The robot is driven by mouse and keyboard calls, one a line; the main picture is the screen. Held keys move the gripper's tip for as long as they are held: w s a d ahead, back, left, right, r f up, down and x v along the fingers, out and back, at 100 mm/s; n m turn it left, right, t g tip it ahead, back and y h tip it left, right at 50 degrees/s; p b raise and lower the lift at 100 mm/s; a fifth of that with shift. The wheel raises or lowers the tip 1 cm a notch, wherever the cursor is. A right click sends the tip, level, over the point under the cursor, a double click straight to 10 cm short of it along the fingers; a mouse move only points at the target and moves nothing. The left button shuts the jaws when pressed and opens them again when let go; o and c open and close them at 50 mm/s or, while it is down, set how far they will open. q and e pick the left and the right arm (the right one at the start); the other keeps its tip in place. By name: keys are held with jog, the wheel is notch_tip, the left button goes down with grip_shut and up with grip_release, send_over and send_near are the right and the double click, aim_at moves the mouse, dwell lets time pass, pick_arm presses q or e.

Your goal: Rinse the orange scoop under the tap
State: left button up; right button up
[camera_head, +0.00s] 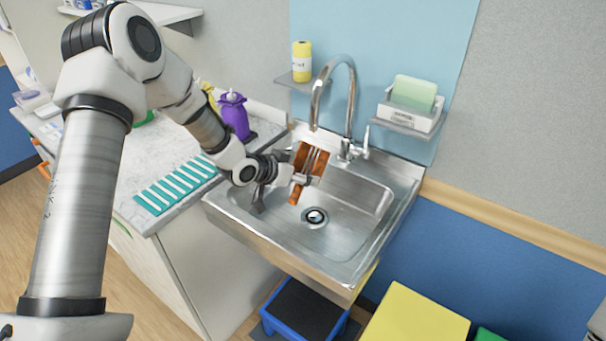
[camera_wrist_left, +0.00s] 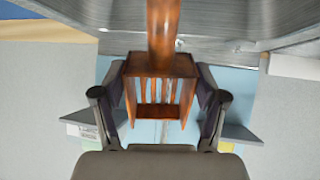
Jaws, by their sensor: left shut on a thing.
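The orange scoop (camera_head: 312,157) is brown-orange with slots across its head. My left gripper (camera_head: 300,178) is shut on it and holds it above the sink (camera_head: 372,205). In the left wrist view, the two fingers of my left gripper (camera_wrist_left: 160,108) lie on either side of the scoop's slotted head (camera_wrist_left: 160,68), and its handle points to the top. The curved chrome tap (camera_head: 351,98) stands at the back of the sink. In the head view its spout end is just above the scoop. I cannot tell whether water runs. My right gripper is not in view.
A purple bottle (camera_head: 234,115) stands on the counter left of the sink, by a teal striped strip (camera_head: 175,188). Wall shelves hold a yellow bottle (camera_head: 302,62) and a green sponge (camera_head: 414,92). The basin around the drain (camera_head: 315,216) is empty.

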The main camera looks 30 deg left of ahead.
pick_arm(q)
jog(key=shift+d, duration=0.1)
jog(key=shift+d, duration=0.5)
jog(key=shift+a, duration=0.15)
jog(key=shift+a, duration=0.5)
jog(key=shift+d, duration=0.15)
jog(key=shift+d, duration=0.5)
jog(key=shift+a, duration=0.1)
jog(key=shift+a+p, duration=0.4)
jog(key=shift+a, duration=0.15)
